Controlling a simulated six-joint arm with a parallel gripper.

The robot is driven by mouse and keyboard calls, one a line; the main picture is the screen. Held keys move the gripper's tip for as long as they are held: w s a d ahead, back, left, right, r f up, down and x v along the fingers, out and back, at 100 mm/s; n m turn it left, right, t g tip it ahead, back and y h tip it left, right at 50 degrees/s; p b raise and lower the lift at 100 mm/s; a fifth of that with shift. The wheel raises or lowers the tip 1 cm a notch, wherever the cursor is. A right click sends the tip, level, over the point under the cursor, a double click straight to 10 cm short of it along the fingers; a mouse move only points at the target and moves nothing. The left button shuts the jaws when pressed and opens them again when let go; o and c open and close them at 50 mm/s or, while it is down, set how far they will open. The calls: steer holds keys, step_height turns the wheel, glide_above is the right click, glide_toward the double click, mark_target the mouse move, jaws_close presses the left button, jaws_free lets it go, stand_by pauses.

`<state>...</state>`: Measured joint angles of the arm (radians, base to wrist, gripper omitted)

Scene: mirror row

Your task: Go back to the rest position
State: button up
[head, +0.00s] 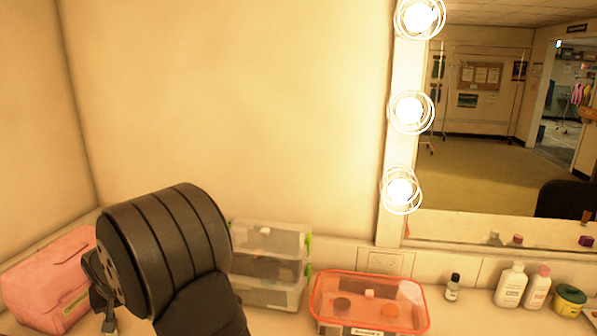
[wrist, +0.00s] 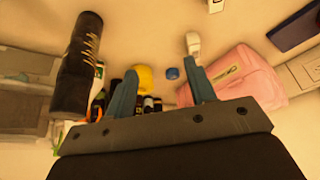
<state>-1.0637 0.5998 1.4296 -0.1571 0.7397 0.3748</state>
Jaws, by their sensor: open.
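My gripper (wrist: 162,92) shows in the wrist view with its two blue-grey fingers apart. Nothing is between the fingertips. Beyond the fingers are a yellow round thing (wrist: 145,78) and a small blue cap-like thing (wrist: 173,74), both apart from the fingers as far as I can tell.
A pink case (head: 48,280) stands at the left wall. Stacked clear boxes (head: 268,240) and an orange-rimmed clear box (head: 369,302) stand along the back. Several bottles, including a white one (head: 511,286), and a yellow-green tub (head: 569,301) stand at right, below the lit mirror (head: 500,130).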

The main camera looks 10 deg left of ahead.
step_height(320, 180, up, 11)
steer(key=w+d+m+h, duration=0.1)
steer(key=w+d+m, duration=0.2)
steer(key=w+d, duration=0.7)
steer(key=shift+w+r+t, duration=0.2)
steer(key=shift+w+t, duration=0.1)
steer(key=shift+w, duration=0.7)
steer(key=shift+s, duration=0.1)
steer(key=s+a+n, duration=0.3)
steer(key=s+a, duration=0.7)
steer(key=s, duration=0.1)
steer(key=shift+y, duration=0.5)
steer(key=shift+s+f, duration=0.2)
steer(key=shift+f, duration=1.2)
steer(key=shift+s+f, duration=0.2)
steer(key=shift+f, duration=1.2)
